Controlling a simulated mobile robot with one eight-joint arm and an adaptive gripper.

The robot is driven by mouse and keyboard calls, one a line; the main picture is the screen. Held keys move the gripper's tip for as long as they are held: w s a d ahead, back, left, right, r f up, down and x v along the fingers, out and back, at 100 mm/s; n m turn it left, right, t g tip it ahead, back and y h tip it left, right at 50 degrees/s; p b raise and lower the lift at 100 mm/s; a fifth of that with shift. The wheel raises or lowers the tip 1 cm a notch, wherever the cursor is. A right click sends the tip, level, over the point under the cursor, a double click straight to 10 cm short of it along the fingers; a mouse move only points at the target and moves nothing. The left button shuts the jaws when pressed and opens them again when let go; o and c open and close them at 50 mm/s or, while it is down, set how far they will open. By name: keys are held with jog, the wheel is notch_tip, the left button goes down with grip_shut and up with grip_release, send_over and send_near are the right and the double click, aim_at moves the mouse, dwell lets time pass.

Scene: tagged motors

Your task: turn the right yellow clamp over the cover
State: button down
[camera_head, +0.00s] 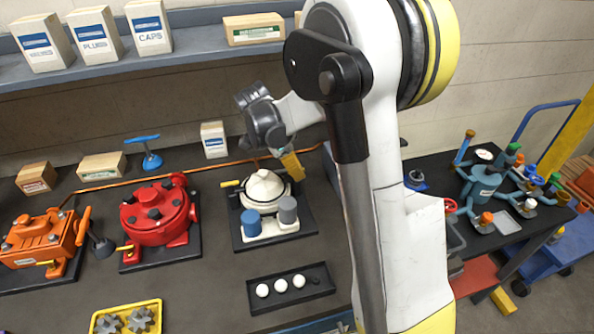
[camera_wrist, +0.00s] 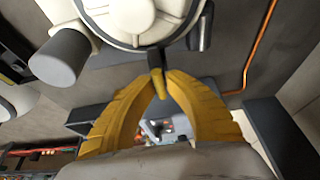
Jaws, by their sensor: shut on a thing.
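The white motor (camera_head: 264,187) with its round domed cover stands on a dark plate on the bench. It also fills the top of the wrist view (camera_wrist: 135,20). My gripper (camera_head: 298,177) reaches down at its right side with yellow fingers. In the wrist view, my fingertips (camera_wrist: 160,76) close around the right yellow clamp (camera_wrist: 157,84), whose handle points outward, away from the cover. A dark bracket (camera_wrist: 155,57) joins it at the cover's rim. In the head view the fingers hide this clamp. The left yellow clamp (camera_head: 230,183) also points outward, off the cover.
A blue cylinder (camera_head: 252,223) and a grey cylinder (camera_head: 287,210) stand at the motor's front. A black tray (camera_head: 290,288) with white knobs lies in front. The red motor (camera_head: 158,212) and orange motor (camera_head: 40,240) stand to the left. A small box (camera_head: 214,140) stands behind.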

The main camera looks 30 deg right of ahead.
dwell(0.3)
jog(key=c, duration=1.4)
grip_release()
jog(key=shift+r, duration=0.15)
jog(key=v, duration=1.1)
jog(key=shift+w+a+r, duration=0.1)
jog(key=shift+a+r, duration=0.15)
jog(key=shift+r, duration=0.1)
jog(key=shift+f, duration=0.1)
